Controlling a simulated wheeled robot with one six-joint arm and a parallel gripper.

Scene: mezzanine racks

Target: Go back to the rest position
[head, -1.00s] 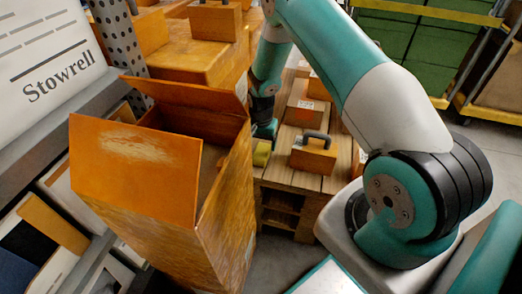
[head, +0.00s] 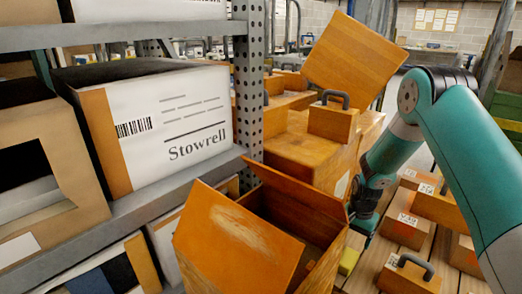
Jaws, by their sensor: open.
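My arm reaches in from the right in the head view and bends down to my gripper (head: 364,222). The gripper is low, just right of the open orange box (head: 228,240), with part of it hidden behind the box's raised flap. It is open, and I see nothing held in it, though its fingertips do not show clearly. A small yellow item (head: 349,261) lies just below it; I cannot tell whether they touch.
A grey rack (head: 130,212) with a white Stowrell box (head: 160,118) fills the left. An orange case with a handle (head: 333,119) stands on a larger orange box behind. A wooden pallet (head: 372,262) with several small boxes lies to the right. A tilted orange panel (head: 355,58) rises at the back.

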